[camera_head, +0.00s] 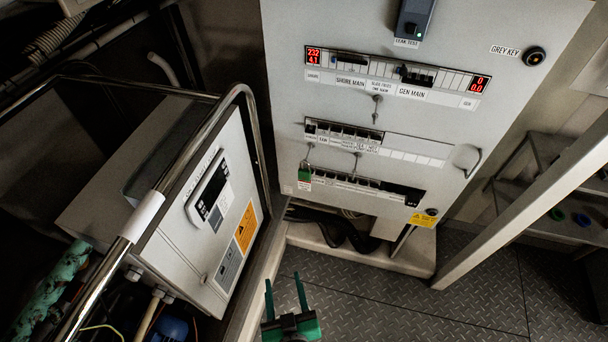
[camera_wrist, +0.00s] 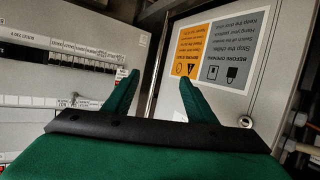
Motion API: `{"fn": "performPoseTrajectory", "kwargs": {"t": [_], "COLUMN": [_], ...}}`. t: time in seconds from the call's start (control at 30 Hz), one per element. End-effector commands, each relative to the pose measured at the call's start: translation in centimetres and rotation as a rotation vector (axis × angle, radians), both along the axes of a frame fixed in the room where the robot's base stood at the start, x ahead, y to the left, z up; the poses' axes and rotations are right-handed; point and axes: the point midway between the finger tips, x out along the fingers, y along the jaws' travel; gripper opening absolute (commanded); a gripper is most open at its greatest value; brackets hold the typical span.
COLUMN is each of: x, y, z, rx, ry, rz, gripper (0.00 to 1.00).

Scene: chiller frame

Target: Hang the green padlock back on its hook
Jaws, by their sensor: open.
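The green padlock (camera_head: 304,175) hangs at the left end of the lowest breaker row on the grey switch panel (camera_head: 450,110). A thin grey hook or shackle (camera_head: 309,148) shows just above it; I cannot tell how the two join. Other small grey hooks stick out of the panel, one at mid height (camera_head: 357,156) and one higher up (camera_head: 376,98). My gripper (camera_head: 284,279) is open and empty, low in front of the panel and well apart from the padlock. In the wrist view its green fingers (camera_wrist: 159,76) stand apart with nothing between them. The padlock is not clear there.
A chiller box (camera_head: 205,215) with a display and warning labels stands at left, behind a bent metal rail (camera_head: 170,185). A pale post (camera_head: 520,210) and shelves are at right. The chequered metal floor (camera_head: 380,300) is open below the panel.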

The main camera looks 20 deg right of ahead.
Motion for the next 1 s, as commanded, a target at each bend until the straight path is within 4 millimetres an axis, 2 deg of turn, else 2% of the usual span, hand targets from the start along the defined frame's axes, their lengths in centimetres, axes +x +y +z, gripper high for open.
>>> {"fn": "performPoseTrajectory", "kwargs": {"t": [0.03, 0.27, 0.5, 0.7, 0.9, 1.0], "x": [2.1, 9.6, 16.7, 20.6, 22.2, 22.7], "y": [-0.6, -3.6, -7.1, -9.6, -10.9, -11.4], "z": [0.2, 1.5, 5.0, 8.6, 10.7, 10.8], "rx": [-0.006, -0.014, 0.013, 0.057, 0.088, 0.094], "ry": [-0.003, 0.021, 0.031, 0.031, 0.032, 0.034], "rz": [-0.019, -0.133, -0.291, -0.421, -0.496, -0.51], "gripper": [0.52, 0.52, 0.52, 0.52, 0.52, 0.52]}}
